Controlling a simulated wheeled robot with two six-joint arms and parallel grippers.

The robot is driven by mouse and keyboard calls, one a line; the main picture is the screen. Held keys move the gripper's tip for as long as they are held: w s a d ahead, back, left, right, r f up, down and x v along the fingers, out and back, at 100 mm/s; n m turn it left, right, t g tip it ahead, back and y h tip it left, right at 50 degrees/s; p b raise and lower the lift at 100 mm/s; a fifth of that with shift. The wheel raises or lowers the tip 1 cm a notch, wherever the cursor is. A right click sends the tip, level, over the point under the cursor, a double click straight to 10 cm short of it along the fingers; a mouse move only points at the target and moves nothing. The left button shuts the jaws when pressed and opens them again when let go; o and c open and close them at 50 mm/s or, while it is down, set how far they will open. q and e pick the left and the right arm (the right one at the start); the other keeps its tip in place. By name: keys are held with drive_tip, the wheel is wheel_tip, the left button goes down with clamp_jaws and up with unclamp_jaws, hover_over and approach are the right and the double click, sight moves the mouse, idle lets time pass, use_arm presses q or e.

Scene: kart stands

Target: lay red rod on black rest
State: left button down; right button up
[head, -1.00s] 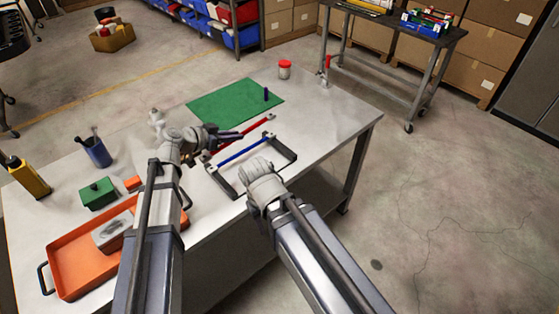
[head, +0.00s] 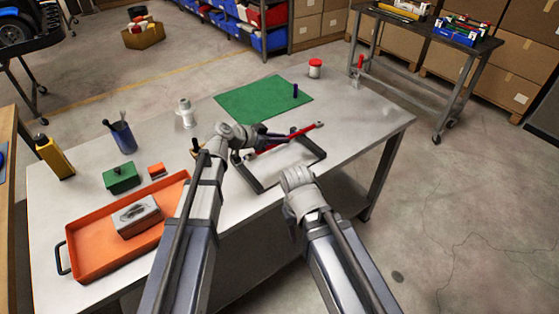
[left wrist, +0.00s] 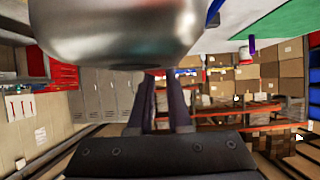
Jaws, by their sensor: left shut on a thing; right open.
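The red rod (head: 312,128) slants across the left gripper's jaws in the head view. My left gripper (head: 288,138) is shut on it, with rod showing on both sides. The rod appears above the back part of the black rest (head: 295,172), an open dark frame on the table; I cannot tell if they touch. The blue rod across the rest is mostly hidden behind the red rod and gripper. My right gripper (head: 296,176) is open and empty just in front of the rest, its fingers largely hidden. In the left wrist view, the dark fingers (left wrist: 163,100) show but the rod is unclear.
A green mat (head: 250,100) with an upright dark blue peg (head: 295,91) lies behind the rest. A red-lidded jar (head: 315,69) stands farther back. An orange tray (head: 90,262), green box (head: 121,177) and blue cup (head: 123,138) occupy the left. The table's right end is clear.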

use_arm(q)
wheel_tip(320, 180, down, 5)
drive_tip(key=b, duration=0.4)
drive_tip(key=shift+f+b, duration=0.2)
drive_tip(key=shift+b, duration=0.1)
drive_tip(key=shift+f, duration=0.1)
wheel_tip(320, 180, down, 4)
drive_tip(key=b, duration=0.3)
drive_tip(key=shift+r+b, duration=0.2)
drive_tip(key=shift+b, duration=0.15)
drive_tip(key=shift+f, duration=0.15)
drive_tip(key=c, duration=0.8)
unclamp_jaws()
drive_tip(key=shift+c, duration=0.2)
